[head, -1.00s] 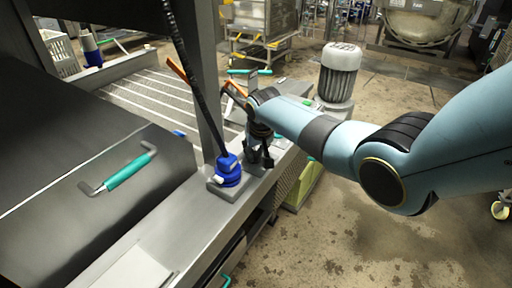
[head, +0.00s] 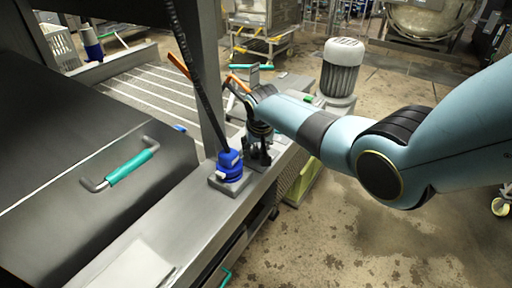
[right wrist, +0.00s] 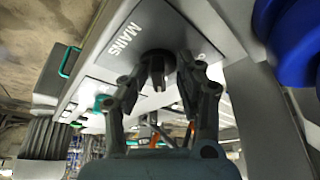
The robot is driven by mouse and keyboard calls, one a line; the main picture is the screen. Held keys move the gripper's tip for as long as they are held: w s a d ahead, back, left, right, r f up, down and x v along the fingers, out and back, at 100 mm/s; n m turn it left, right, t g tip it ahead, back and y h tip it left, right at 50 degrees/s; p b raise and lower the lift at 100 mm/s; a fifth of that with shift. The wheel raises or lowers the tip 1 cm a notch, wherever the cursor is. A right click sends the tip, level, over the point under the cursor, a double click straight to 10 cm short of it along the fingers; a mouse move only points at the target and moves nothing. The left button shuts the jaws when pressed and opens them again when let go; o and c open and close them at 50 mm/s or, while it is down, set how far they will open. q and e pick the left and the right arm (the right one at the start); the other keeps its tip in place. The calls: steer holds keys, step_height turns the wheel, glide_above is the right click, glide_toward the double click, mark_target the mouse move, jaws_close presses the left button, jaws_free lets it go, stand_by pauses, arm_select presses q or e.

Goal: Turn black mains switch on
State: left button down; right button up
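In the right wrist view, the black mains switch (right wrist: 156,64) is a round knob with a raised grip on a grey plate (right wrist: 128,34) lettered MAINS. My right gripper (right wrist: 160,78) is open, with one dark finger on each side of the knob. I cannot tell whether either finger touches it. In the head view, my right gripper (head: 258,154) points down at the narrow steel ledge, just right of a blue plug-like fitting (head: 230,166), and hides the switch. My left gripper is not in view.
The blue fitting also shows close by in the right wrist view (right wrist: 296,42). A black cable (head: 193,72) rises from it past a steel post. A dark lid with a green handle (head: 130,168) is at left. A ribbed grey motor (head: 340,72) stands behind my right arm.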

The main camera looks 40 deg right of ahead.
steer(key=shift+d+r, duration=0.1)
steer(key=shift+r, duration=0.05)
steer(key=shift+r, duration=0.1)
steer(key=shift+s+r, duration=0.1)
steer(key=shift+r, duration=0.25)
steer(key=v, duration=1.1)
steer(key=shift+s+f, duration=0.1)
steer(key=shift+s, duration=0.05)
